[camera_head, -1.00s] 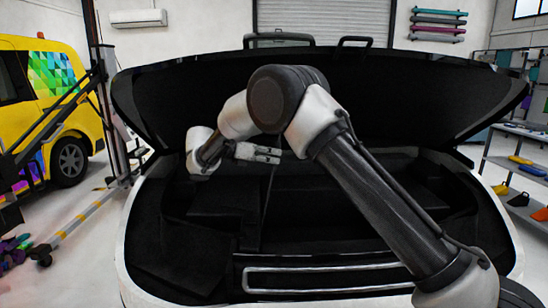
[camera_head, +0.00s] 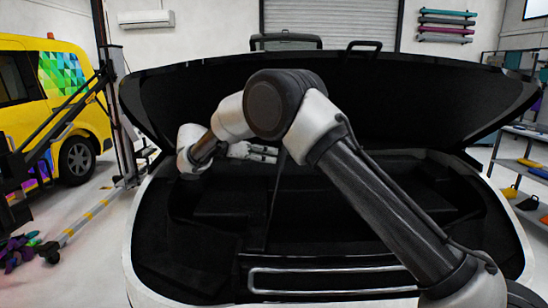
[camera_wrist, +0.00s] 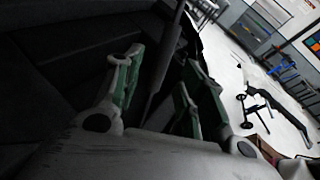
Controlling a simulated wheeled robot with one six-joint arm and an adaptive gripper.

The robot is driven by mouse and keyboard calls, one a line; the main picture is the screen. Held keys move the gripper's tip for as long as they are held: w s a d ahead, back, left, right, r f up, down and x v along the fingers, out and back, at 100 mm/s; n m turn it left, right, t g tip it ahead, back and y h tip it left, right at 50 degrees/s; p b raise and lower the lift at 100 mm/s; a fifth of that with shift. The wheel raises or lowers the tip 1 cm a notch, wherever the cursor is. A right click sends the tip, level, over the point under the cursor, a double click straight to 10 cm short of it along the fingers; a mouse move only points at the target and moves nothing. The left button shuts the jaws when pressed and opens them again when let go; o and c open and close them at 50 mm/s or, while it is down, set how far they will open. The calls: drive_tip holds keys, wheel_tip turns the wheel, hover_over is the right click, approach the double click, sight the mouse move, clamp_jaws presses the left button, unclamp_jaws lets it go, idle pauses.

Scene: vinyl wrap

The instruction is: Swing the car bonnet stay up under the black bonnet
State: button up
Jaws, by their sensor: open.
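The black bonnet (camera_head: 420,95) is raised over the open bay of a white car. The bonnet stay (camera_head: 272,195) is a thin dark rod that rises from the front of the bay and leans slightly right. My gripper (camera_head: 264,154) is under the bonnet, near the rod's upper part, with its fingers pointing right. In the wrist view my gripper (camera_wrist: 165,62) is open, with green-lined fingers, and the dark stay (camera_wrist: 160,75) shows in the gap between them. I cannot tell whether they touch. The stay's top end is hard to make out against the bonnet.
The dark bay (camera_head: 330,205) lies below my gripper, with a pale-edged bar (camera_head: 330,281) at its front. A lift post (camera_head: 112,100) and a yellow van (camera_head: 75,110) stand at the left. Shelving with coloured items (camera_head: 525,165) stands at the right.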

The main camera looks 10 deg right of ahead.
drive_tip(key=v, duration=0.8)
drive_tip(key=s+d+f+m+g+y, duration=0.35)
drive_tip(key=s+f+m, duration=0.2)
drive_tip(key=f, duration=0.55)
drive_tip(key=s+d+r+m+t+y, duration=0.1)
drive_tip(key=s+d+r+m+y, duration=0.2)
drive_tip(key=s+d+m, duration=0.3)
drive_tip(key=s+d+r+m+y, duration=0.3)
drive_tip(key=s+d+m, duration=0.3)
drive_tip(key=s+d, duration=1.1)
drive_tip(key=s+d+r+m+t+y, duration=0.1)
drive_tip(key=s+d+r+m+y, duration=0.3)
drive_tip(key=s+d+m, duration=0.3)
drive_tip(key=s+d+r, duration=0.1)
drive_tip(key=s+d, duration=0.3)
drive_tip(key=shift+s+t, duration=0.3)
drive_tip(key=shift+t, duration=0.05)
